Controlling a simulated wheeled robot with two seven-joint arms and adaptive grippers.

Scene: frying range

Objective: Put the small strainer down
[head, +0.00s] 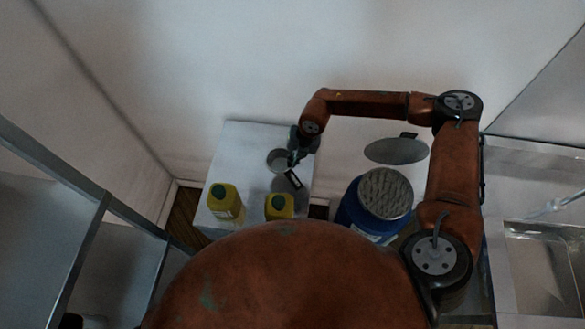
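My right arm comes in from the right and bends over to the left. Its gripper (295,158) is small and dark here, above the white table, and I cannot tell whether its fingers are open or shut. A small round grey strainer (278,160) shows right beside the fingertips. I cannot tell whether they touch it or whether it rests on the table. Just below it is a second, darker round patch, partly hidden by a dark, handle-like piece (293,180). My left gripper is not in view.
Two yellow bottles with green caps, one at the left (225,202) and one nearer the middle (279,207), stand on the white table (245,140). A blue drum (348,213) with a grey mesh top (385,193) and a larger grey disc (396,151) are to the right. A sink (545,270) is at far right.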

